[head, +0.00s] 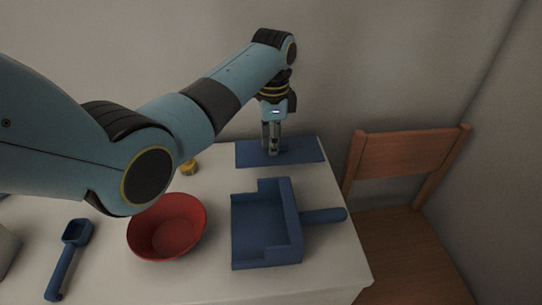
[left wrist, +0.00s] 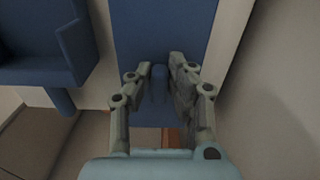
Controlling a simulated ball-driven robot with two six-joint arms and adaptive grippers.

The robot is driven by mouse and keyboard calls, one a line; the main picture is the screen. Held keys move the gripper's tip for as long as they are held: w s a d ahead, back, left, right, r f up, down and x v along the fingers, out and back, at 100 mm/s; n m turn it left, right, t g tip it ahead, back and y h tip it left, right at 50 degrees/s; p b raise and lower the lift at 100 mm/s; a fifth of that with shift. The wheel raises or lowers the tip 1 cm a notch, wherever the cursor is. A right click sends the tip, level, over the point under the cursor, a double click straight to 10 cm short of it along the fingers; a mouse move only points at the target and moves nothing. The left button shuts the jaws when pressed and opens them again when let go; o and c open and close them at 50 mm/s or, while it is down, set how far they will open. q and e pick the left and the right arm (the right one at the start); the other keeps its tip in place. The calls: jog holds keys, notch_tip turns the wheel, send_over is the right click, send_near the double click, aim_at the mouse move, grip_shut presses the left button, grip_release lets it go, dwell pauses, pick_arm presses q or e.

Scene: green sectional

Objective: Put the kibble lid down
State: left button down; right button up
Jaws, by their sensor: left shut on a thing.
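The kibble lid (head: 305,152) is a flat blue panel at the back right corner of the white table, lying level. It also shows in the left wrist view (left wrist: 160,25), with a small upright blue grip on it. My left gripper (head: 272,150) points down over the lid. In the left wrist view, the fingers of the left gripper (left wrist: 157,78) are closed around that grip. The lid looks to be at or very near the tabletop; I cannot tell whether it touches. My right gripper is not in view.
A blue dustpan (head: 265,225) lies in front of the lid, its handle over the right edge. A red bowl (head: 167,228), a blue scoop (head: 66,258) and a small yellow thing (head: 188,167) stand farther left. A wooden chair (head: 410,155) is at the right.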

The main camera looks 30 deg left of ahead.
pick_arm(q)
jog(key=shift+w+a+f, duration=0.2)
jog(key=shift+a+f, duration=0.05)
jog(key=shift+a, duration=0.1)
jog(key=shift+f, duration=0.3)
jog(key=shift+f+b, duration=0.3)
jog(key=shift+f, duration=1.45)
jog(key=c, duration=1.2)
grip_release()
jog(key=shift+f, duration=0.15)
jog(key=shift+r, duration=0.3)
notch_tip(320, 180, up, 12)
jog(key=shift+f+p, duration=0.1)
jog(key=shift+p, duration=0.5)
jog(key=shift+f, duration=0.1)
